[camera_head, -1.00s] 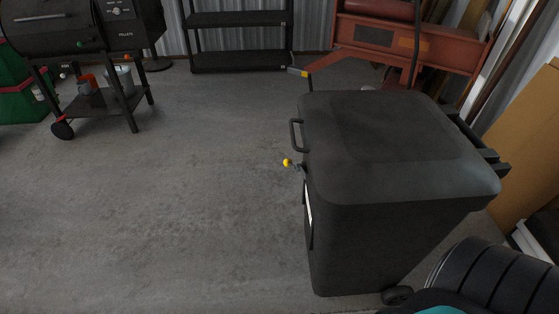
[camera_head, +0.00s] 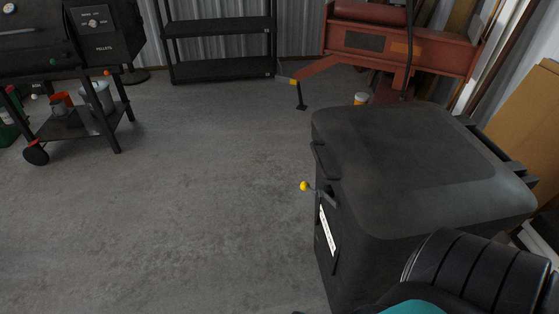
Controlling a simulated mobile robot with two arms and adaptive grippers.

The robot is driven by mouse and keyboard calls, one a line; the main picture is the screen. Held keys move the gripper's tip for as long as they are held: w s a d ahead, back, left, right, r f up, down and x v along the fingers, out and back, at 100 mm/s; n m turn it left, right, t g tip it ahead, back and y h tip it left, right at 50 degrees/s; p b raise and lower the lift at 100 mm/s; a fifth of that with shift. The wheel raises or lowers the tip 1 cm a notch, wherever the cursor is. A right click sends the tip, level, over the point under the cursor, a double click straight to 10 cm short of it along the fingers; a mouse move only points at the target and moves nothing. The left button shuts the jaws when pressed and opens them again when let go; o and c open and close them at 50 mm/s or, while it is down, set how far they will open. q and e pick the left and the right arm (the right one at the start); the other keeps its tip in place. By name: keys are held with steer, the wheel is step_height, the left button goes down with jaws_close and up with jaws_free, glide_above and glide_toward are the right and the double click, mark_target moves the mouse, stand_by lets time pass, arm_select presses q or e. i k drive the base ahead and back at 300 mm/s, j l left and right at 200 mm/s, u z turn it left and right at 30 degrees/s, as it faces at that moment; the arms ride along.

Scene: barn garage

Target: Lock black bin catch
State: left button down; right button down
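The black bin (camera_head: 430,170) stands upright at the right with its lid down. A dark handle (camera_head: 322,160) sits at the lid's left edge. The catch (camera_head: 305,186), with a yellow knob on a short lever, sticks out to the left from the bin's side just below the lid. Whether it is latched I cannot tell. A white label strip shows on the same side below the catch. Part of my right arm covers the bin's lower right. Neither gripper is in view.
A black pellet grill (camera_head: 75,50) with a lower shelf stands at the far left. Black shelving (camera_head: 222,68) is at the back wall. A red machine (camera_head: 400,45) stands behind the bin. The concrete floor left of the bin is clear.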

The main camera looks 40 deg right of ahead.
mark_target(305, 186)
steer(key=z, duration=1.05)
